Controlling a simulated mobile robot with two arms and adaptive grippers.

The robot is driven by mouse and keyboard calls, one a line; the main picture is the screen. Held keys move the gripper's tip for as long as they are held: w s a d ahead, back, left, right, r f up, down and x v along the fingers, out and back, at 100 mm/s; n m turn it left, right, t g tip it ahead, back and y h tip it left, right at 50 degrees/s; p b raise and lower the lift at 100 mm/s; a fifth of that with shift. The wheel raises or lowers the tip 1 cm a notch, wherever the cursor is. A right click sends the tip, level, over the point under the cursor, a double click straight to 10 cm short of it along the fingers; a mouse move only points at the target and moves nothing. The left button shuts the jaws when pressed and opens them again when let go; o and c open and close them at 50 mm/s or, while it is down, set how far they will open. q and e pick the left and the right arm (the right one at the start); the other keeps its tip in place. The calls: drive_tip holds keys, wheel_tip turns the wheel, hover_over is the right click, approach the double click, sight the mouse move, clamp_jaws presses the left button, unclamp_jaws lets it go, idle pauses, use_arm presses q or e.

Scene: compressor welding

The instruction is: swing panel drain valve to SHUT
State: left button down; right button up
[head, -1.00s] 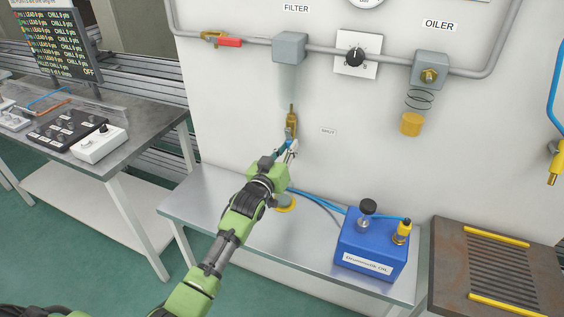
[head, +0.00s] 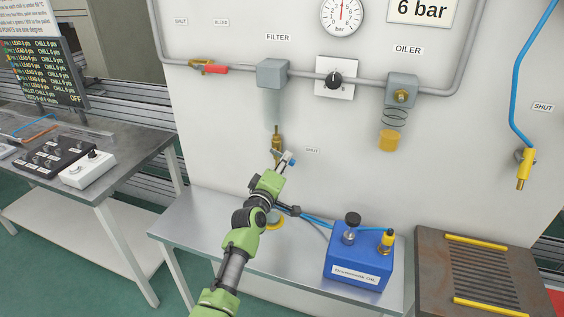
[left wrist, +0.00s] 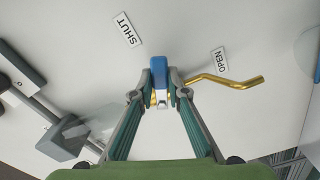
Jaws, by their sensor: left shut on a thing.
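The panel drain valve (head: 277,143) is a brass fitting hanging below the filter bowl in the head view. Its blue handle (left wrist: 158,68) shows between my fingers in the left wrist view. My left gripper (head: 287,158) is shut on this handle, just right of and below the brass body. In the left wrist view the fingers (left wrist: 160,92) press both sides of the handle. The handle lies between a SHUT label (left wrist: 127,29) and an OPEN label (left wrist: 220,61). A bent brass tube (left wrist: 228,81) runs out to the right. My right gripper is not in view.
A filter (head: 272,74) and an oiler (head: 401,92) hang on the panel pipe. A blue oil can (head: 358,265) stands on the metal bench (head: 190,233) below. A yellow-ended blue hose (head: 524,168) hangs at right. The wall around the valve is clear.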

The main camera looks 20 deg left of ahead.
use_arm(q)
drive_tip(key=shift+d+r+n+p, duration=0.1)
drive_tip(key=shift+r+n+p, duration=0.35)
drive_tip(key=shift+n, duration=0.7)
drive_tip(key=shift+d+r+n+p, duration=0.1)
drive_tip(key=shift+r+n+p, duration=0.25)
drive_tip(key=shift+n, duration=0.8)
drive_tip(key=shift+r, duration=0.1)
drive_tip(key=c, duration=2)
unclamp_jaws()
drive_tip(key=shift+o, duration=0.2)
drive_tip(key=shift+s, duration=0.1)
drive_tip(key=s, duration=0.7)
drive_tip(key=shift+s+a, duration=0.15)
drive_tip(key=shift+s, duration=0.05)
